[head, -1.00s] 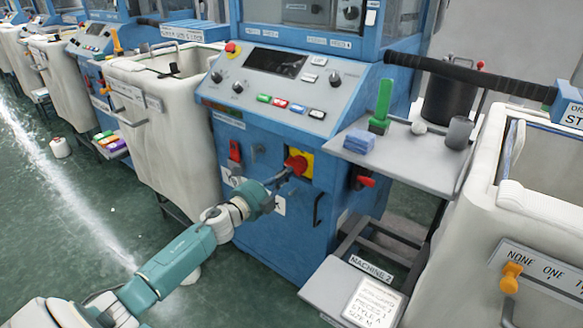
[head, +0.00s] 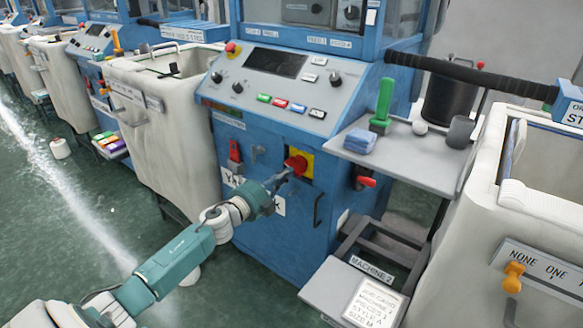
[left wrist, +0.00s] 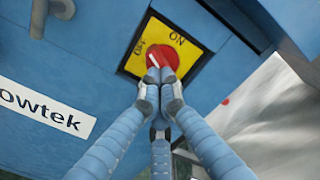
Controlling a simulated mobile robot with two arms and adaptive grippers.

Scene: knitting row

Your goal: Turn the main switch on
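The main switch (head: 296,163) is a red rotary knob on a yellow plate, low on the front of the blue machine. In the left wrist view the knob (left wrist: 168,55) has a white mark on the side towards OFF, and ON is printed at the plate's top. My left gripper (head: 284,174) reaches the knob from the front left. In the left wrist view its fingertips (left wrist: 160,76) are close together on the knob's near part, which they partly hide. My right gripper is not in view.
A red lever (head: 234,151) is left of the switch, and a red-handled lever (head: 364,181) is to its right. Above is the sloped control panel (head: 275,85) with coloured buttons. A grey shelf (head: 400,158) juts out at right. White bins stand on both sides.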

